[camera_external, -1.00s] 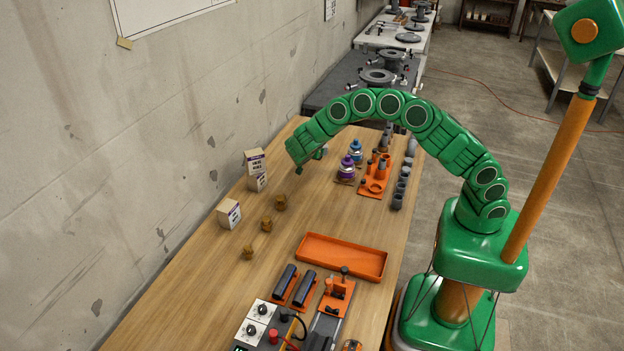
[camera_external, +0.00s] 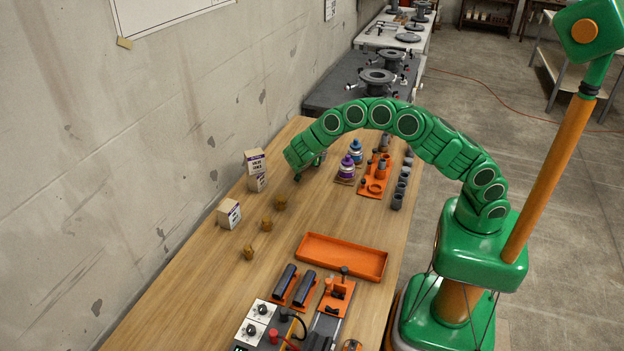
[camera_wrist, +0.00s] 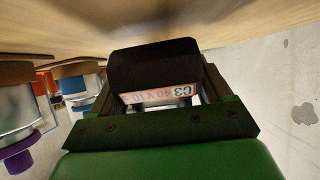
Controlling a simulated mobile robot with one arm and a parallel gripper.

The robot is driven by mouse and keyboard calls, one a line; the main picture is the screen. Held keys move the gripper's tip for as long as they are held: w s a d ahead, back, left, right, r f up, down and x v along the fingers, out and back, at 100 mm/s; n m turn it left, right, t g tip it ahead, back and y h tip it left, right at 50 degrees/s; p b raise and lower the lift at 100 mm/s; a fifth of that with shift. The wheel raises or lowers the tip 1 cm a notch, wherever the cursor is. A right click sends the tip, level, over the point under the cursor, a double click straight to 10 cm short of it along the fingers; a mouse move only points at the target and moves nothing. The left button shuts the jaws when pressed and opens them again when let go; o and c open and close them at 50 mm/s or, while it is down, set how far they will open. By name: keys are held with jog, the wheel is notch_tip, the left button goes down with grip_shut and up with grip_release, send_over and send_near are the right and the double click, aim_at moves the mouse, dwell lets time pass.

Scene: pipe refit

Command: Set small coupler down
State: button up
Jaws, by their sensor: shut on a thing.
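My gripper (camera_external: 299,174) is low over the far left part of the wooden table (camera_external: 190,290), pointing down. In the wrist view it is shut on a dark, rounded piece, the small coupler (camera_wrist: 155,64), which carries a pale label reading roughly "C3 40 V 10". The table surface lies close beyond the coupler. I cannot tell whether the coupler touches it. In the external view the coupler is mostly hidden by the gripper.
White boxes (camera_external: 229,214) stand on the left, near several small brown fittings (camera_external: 266,225). An orange tray (camera_external: 341,257) lies nearer. Bare wood lies between.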

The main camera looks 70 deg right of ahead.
jog(key=shift+f, duration=0.55)
jog(key=o, duration=1)
